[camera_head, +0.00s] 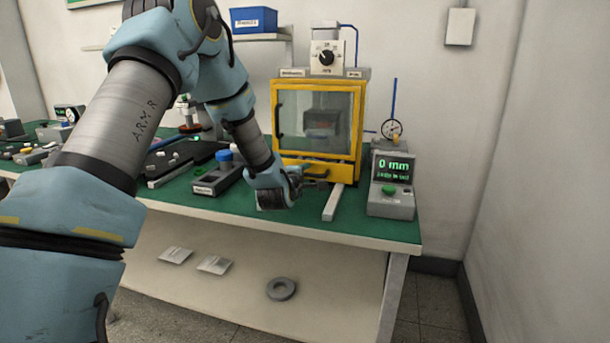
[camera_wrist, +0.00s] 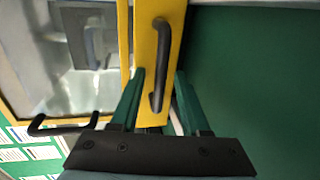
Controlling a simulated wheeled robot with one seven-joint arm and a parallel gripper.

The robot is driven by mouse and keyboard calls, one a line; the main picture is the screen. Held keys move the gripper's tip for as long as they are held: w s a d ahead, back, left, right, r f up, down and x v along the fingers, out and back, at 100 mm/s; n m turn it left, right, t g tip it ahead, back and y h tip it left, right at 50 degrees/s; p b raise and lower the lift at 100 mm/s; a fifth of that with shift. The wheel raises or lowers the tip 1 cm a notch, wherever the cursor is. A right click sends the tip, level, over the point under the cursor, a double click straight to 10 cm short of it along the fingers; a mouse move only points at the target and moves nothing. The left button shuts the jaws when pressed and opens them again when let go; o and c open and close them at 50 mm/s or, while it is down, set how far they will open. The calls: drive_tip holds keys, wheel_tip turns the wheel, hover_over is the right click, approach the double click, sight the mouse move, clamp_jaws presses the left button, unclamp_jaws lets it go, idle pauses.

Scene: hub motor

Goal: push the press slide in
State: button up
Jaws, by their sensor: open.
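The press is a yellow-framed cabinet (camera_head: 358,125) with a clear window, at the back of the green bench. Below its window, a yellow front with a black bar handle (camera_wrist: 160,62) shows in the wrist view; I take this to be the press slide. My gripper (camera_head: 300,184) is at the lower front of the press. In the wrist view, my gripper's fingers (camera_wrist: 160,78) are open, one on each side of the lower part of the handle. I cannot tell whether they touch it. In the head view, my gripper and wrist hide most of the slide.
A grey bar (camera_head: 333,203) lies on the bench right of my gripper. A display (camera_head: 392,168) reading 0 mm stands further right, with a dial gauge (camera_head: 391,129) behind it. A dark tray (camera_head: 217,181) is at left. A second black handle (camera_wrist: 60,127) shows in the wrist view.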

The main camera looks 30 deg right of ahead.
drive_tip(key=shift+c, duration=0.4)
clamp_jaws()
idle(0.9)
